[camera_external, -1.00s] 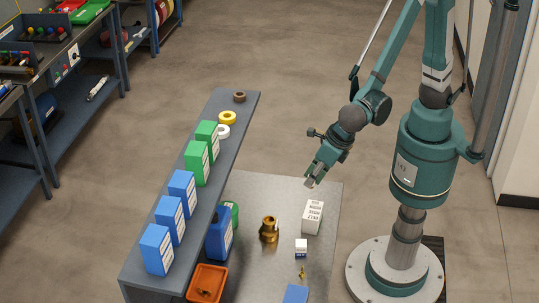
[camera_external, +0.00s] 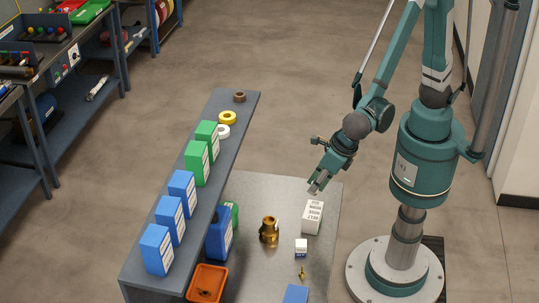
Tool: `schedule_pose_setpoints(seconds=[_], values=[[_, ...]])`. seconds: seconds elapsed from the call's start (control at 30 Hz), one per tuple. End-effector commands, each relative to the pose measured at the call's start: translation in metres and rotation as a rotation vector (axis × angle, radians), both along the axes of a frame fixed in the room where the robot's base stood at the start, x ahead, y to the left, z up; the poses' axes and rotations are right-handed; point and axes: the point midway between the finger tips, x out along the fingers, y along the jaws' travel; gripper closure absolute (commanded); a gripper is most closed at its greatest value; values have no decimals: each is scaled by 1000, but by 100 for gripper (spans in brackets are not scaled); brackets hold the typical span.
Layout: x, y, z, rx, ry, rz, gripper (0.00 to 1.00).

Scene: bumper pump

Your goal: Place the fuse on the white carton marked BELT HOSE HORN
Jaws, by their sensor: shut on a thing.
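The white carton (camera_external: 312,217) with dark lettering stands upright on the grey lower surface, near its right edge. My gripper (camera_external: 314,189) is a little above and behind the carton's top in the picture, apparently apart from it. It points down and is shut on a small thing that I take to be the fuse. The fuse is too small and too hidden by the fingers to make out clearly.
A brass fitting (camera_external: 269,231) stands left of the carton. A raised shelf (camera_external: 170,284) with blue and green boxes runs along the left. An orange bin (camera_external: 207,282) sits below it.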

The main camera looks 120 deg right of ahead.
Motion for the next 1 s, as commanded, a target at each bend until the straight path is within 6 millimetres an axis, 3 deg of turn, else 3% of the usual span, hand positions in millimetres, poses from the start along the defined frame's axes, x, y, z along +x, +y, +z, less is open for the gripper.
schedule_pose_setpoints(seconds=[0.3, 0.77, 1.0], values=[[0, 0, -29, 0, 0, 0, 93], [0, 0, -32, 0, 0, 0, 93], [1, 0, -48, 0, 0, 0, 93]])
